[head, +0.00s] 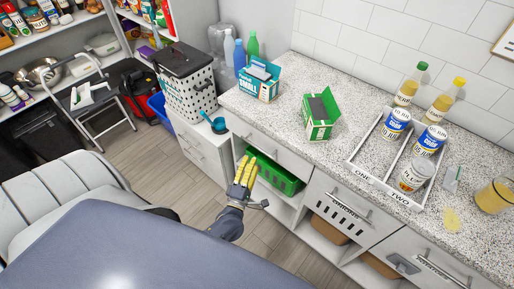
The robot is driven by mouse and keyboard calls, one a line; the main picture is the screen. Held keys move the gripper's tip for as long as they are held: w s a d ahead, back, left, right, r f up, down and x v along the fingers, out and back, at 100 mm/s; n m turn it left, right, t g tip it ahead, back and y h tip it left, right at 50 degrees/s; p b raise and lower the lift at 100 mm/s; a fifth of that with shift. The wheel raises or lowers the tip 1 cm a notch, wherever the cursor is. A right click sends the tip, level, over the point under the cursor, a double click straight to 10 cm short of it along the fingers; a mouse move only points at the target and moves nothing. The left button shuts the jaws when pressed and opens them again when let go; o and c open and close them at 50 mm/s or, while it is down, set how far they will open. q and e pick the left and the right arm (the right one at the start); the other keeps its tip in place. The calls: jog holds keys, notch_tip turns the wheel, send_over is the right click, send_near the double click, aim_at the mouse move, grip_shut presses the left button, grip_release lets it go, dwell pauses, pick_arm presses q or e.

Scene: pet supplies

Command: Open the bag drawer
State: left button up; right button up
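Several drawer fronts show under the speckled counter, and none carries a label that I can read as the bag drawer. A plain grey drawer (272,152) is at the left of the counter, a slotted drawer (338,209) with a bar handle is in the middle, and another drawer (425,262) with a handle is at the lower right. All look shut. My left gripper (245,168), with yellow fingers, shows in front of the plain drawer and the green basket below it. No object shows in it; contact and finger gap are unclear. My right gripper is out of view.
A green basket (275,173) sits on the open shelf below the plain drawer. The counter holds a blue box (259,84), a green box (320,118) and a divided tray (362,152) with cans. A grey chair (60,190) stands left; the floor (185,185) between is clear.

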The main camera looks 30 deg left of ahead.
aim_at(257, 147)
pick_arm(q)
jog(key=x, duration=0.7)
jog(key=shift+w, duration=0.2)
jog(key=shift+o, duration=0.3)
grip_shut()
